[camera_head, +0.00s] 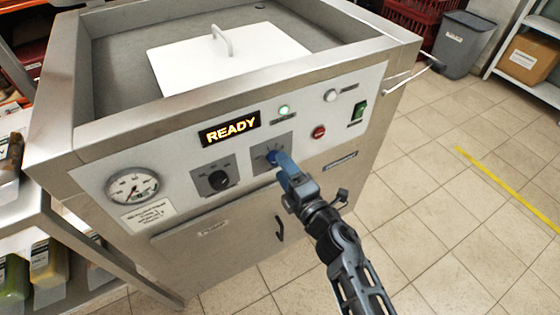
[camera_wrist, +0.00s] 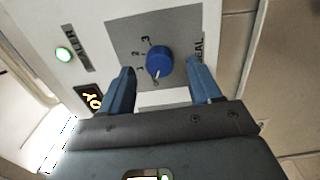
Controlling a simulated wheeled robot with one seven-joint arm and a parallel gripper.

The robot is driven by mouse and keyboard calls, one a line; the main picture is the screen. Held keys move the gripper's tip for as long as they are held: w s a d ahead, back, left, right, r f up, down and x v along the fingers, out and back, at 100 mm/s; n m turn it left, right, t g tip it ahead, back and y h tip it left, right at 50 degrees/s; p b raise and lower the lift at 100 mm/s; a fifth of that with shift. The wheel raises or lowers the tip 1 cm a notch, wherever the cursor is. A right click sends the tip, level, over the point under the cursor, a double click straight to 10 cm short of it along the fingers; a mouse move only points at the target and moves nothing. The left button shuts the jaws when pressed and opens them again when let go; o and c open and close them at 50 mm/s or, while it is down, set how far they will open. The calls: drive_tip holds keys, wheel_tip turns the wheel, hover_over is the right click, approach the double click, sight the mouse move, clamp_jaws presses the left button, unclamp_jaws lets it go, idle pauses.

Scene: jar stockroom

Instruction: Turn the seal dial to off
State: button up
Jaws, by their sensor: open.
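The seal dial is a round blue knob with a white pointer line on a grey plate. It shows in the wrist view (camera_wrist: 159,63), with numerals and the word SEAL on the plate around it. In the head view the dial (camera_head: 270,156) is partly hidden behind my gripper (camera_head: 280,162). In the wrist view my gripper (camera_wrist: 160,82) is open, with one blue finger on either side below the dial. The fingertips are close to the dial; I cannot tell whether they touch it. The pointer line points toward the lower part of the scale, near the gripper side.
The machine's panel (camera_head: 110,168) also holds a pressure gauge (camera_head: 132,188), a black dial (camera_head: 218,180), a READY display (camera_head: 229,129), a lit green lamp (camera_head: 284,110), a red button (camera_head: 318,132) and a green switch (camera_head: 359,109). Tiled floor (camera_head: 440,200) is clear at right.

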drive_tip(key=shift+p+v, duration=0.35)
drive_tip(key=shift+v, duration=2.1)
drive_tip(key=s+d+r+m+t+h, duration=0.15)
drive_tip(key=s+d+m, duration=0.25)
drive_tip(key=s, duration=0.4)
drive_tip(key=s+d+m+h, duration=0.2)
drive_tip(key=s+d+m, duration=0.25)
drive_tip(key=s, duration=0.25)
drive_tip(key=s+d+m+h, duration=0.25)
drive_tip(key=s+m, duration=0.25)
drive_tip(key=s, duration=0.3)
drive_tip(key=s+d+r+m+g+h, duration=0.1)
drive_tip(key=s+d+r+m+h, duration=0.1)
drive_tip(key=s+d+r+m, duration=0.3)
drive_tip(key=s+d+r+m+h, duration=0.2)
drive_tip(key=s+d+r+m, duration=0.3)
drive_tip(key=s+r, duration=0.3)
drive_tip(key=s+m, duration=0.1)
drive_tip(key=s, duration=0.3)
drive_tip(key=shift+s+r+g, duration=0.2)
drive_tip(key=shift+r+g, duration=0.15)
drive_tip(key=shift+r, duration=0.05)
drive_tip(key=shift+d+m, duration=0.15)
drive_tip(key=shift+m, duration=0.1)
